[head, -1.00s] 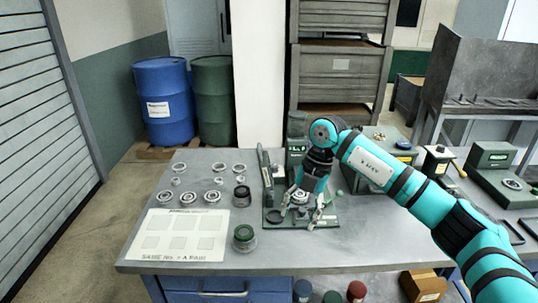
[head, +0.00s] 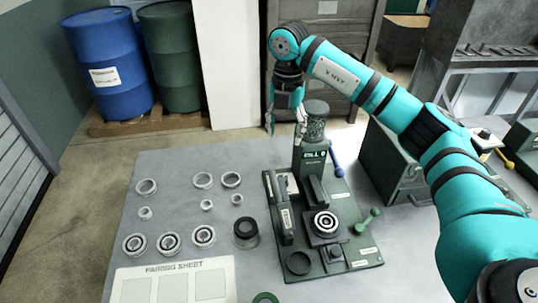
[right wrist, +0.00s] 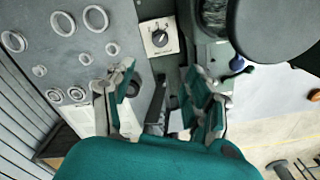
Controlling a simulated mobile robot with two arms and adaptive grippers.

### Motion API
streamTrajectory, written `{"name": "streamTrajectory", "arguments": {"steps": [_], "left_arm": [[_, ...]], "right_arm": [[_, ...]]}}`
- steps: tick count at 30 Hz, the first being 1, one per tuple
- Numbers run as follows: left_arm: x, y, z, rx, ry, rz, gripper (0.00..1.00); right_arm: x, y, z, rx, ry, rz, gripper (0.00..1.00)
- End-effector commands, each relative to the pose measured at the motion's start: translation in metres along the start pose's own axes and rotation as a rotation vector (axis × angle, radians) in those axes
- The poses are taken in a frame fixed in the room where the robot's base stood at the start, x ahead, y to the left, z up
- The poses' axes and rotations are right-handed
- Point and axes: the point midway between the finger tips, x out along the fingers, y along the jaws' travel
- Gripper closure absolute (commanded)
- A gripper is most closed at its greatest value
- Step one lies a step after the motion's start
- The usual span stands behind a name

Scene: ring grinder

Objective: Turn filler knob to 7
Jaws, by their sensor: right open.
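The filler (head: 312,130) is a dark green column with a lit display, which seems to read "FILL 0", on a green base plate (head: 345,262). The filler knob (right wrist: 158,38) is a dark round knob on a white dial plate in the right wrist view; its numbers are too small to read. In the head view a white plate (head: 290,183) shows at the column's left side. My right gripper (head: 285,128) is open and empty, pointing down beside the top of the column. In the right wrist view its spread fingers (right wrist: 160,75) are apart from the knob. My left gripper is out of view.
Several metal rings (head: 203,236) and a pairing sheet (head: 172,268) lie on the left of the table. A bearing (head: 326,222) sits on the fixture beside a green-handled lever (head: 367,220). A green box (head: 390,165) stands right of the filler.

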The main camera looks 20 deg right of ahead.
Motion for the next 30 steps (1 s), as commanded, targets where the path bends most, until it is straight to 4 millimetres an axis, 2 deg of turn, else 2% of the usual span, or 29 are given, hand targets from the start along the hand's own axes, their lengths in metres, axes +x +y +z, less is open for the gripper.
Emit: {"name": "streamTrajectory", "arguments": {"steps": [1,3,9,17,24,30], "left_arm": [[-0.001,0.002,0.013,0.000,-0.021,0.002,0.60],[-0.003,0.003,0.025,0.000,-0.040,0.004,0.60],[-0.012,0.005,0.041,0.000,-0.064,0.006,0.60],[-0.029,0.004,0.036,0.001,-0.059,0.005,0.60],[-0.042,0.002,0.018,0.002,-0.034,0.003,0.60],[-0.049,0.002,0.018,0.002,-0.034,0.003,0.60]], "right_arm": [[-0.001,-0.001,0.001,0.002,-0.004,-0.003,0.46],[0.001,-0.001,0.001,0.003,-0.005,-0.005,0.46],[0.023,-0.002,0.000,0.003,-0.003,-0.007,0.46],[0.079,-0.002,0.000,0.003,-0.001,-0.008,0.46],[0.130,-0.002,0.000,0.003,-0.001,-0.008,0.46],[0.160,-0.002,0.001,0.003,-0.003,-0.004,0.46]]}}
